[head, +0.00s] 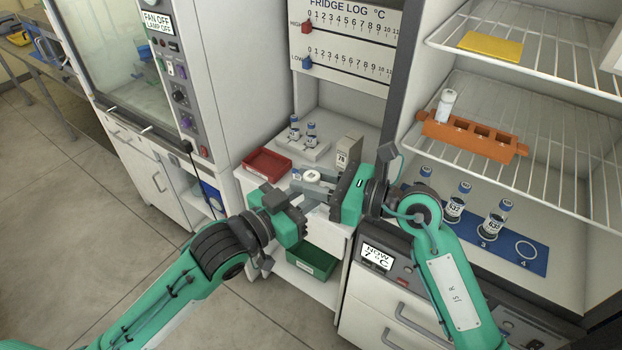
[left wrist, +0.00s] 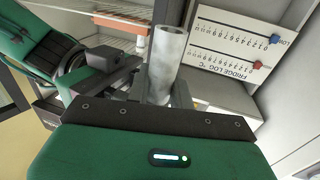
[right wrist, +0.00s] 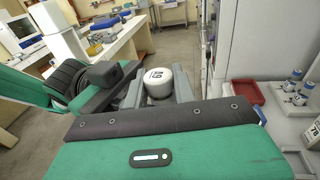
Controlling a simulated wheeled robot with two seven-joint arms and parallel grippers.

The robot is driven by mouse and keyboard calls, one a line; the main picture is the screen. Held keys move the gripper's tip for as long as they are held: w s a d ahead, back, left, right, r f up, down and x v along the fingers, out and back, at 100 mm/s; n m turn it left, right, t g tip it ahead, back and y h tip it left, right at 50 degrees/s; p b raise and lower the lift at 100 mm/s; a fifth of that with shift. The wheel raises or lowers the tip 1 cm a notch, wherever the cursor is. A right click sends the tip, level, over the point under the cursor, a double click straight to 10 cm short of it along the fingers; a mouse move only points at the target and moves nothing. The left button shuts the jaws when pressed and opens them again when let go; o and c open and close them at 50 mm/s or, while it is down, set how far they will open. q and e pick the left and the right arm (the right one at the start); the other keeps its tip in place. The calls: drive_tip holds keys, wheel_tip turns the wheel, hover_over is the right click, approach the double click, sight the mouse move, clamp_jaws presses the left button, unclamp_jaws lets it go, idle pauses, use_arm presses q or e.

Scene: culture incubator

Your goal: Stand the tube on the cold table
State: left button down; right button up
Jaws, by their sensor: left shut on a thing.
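A pale tube (left wrist: 168,52) with a white cap lies between my two grippers, above the small white bench. Its white cap (right wrist: 158,83) faces the right wrist camera; in the head view the tube is mostly hidden. My left gripper (head: 297,208) is shut on the tube. My right gripper (head: 325,184) has its fingers on either side of the cap end; I cannot tell whether they press on it. A blue mat (head: 537,262) with numbered circles lies at the right, with several blue-capped tubes (head: 457,202) upright on it. Circle 4 is empty. No surface is clearly labelled cold table.
A green bin (head: 313,260) is below. An orange rack (head: 470,138) with a white tube sits on a wire shelf above the mat.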

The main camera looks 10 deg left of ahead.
use_arm(q)
drive_tip(key=c, duration=1.1)
unclamp_jaws()
drive_tip(key=shift+c, duration=0.2)
